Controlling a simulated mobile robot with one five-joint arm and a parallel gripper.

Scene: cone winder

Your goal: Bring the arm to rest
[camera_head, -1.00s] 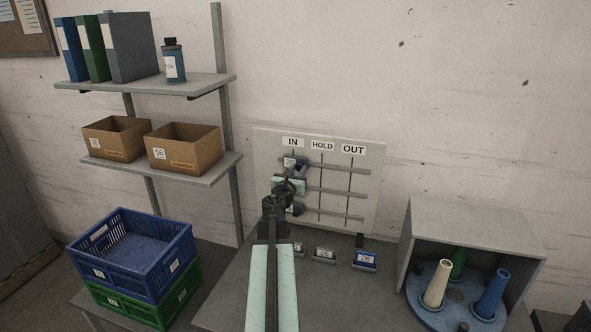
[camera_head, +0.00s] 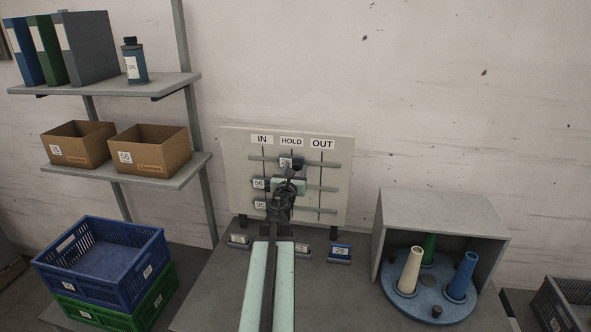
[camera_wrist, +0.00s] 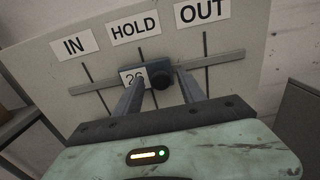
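My arm reaches up in front of a pale board (camera_head: 235,160) headed IN, HOLD and OUT. My gripper (camera_head: 294,172) is at the top rail, under HOLD. In the wrist view, my gripper's two fingers (camera_wrist: 162,82) stand apart, one on each side of a dark knob (camera_wrist: 162,88), with what look like gaps beside it. A tag (camera_head: 285,162), seeming to read 26, sits by the knob under HOLD. Tags 56 (camera_head: 259,184) and 96 (camera_head: 260,205) sit under IN on the lower rails. My wrist partly hides these rails.
Small labelled blocks, one blue (camera_head: 340,253), lie on the table below the board. At right, a grey hood (camera_head: 440,210) covers a blue turntable (camera_head: 435,308) with cones. At left are crates (camera_head: 100,262) and shelves with boxes (camera_head: 150,150). The wall above the board is bare.

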